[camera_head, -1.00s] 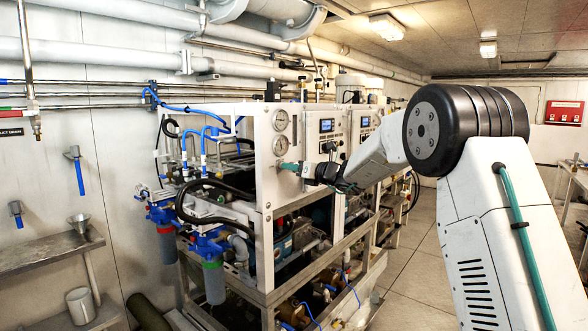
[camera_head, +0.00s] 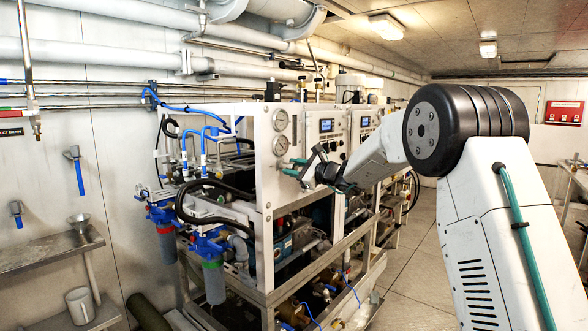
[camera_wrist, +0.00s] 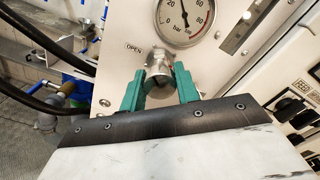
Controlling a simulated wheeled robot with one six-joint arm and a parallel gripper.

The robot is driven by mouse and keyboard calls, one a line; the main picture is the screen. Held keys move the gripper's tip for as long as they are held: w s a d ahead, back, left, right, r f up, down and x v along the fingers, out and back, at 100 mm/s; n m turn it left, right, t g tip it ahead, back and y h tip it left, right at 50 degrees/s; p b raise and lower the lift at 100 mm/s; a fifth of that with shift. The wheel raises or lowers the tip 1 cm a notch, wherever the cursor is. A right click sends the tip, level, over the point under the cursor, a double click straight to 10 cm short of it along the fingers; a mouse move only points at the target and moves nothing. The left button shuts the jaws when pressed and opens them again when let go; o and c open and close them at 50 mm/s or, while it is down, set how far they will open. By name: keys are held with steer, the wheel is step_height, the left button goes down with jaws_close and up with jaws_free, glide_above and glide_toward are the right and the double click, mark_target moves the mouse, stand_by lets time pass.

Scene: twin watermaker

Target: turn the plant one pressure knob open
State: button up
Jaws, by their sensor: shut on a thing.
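The pressure knob (camera_wrist: 159,70) is a silver metal knob on the white front panel (camera_wrist: 115,60), below a round pressure gauge (camera_wrist: 186,18) in the wrist view. An "OPEN" label (camera_wrist: 133,48) is at its upper left. My gripper (camera_wrist: 159,88) has green fingers, one on each side of the knob, and is shut on it. In the head view my gripper (camera_head: 292,169) is at the panel below two gauges (camera_head: 280,131). The knob itself is too small to make out there.
Panels with small displays (camera_head: 327,125) stand right of the gauges. Blue filter housings (camera_head: 208,248) and hoses are on the left side of the machine. A metal shelf (camera_head: 50,251) is at the far left. Open floor (camera_head: 415,265) lies to the right.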

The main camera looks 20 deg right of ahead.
steer(key=n, duration=0.4)
steer(key=shift+n, duration=0.3)
steer(key=n, duration=0.3)
steer(key=shift+n, duration=0.3)
steer(key=n, duration=0.4)
steer(key=shift+n, duration=2.3)
steer(key=o, duration=1)
steer(key=shift+d, duration=0.1)
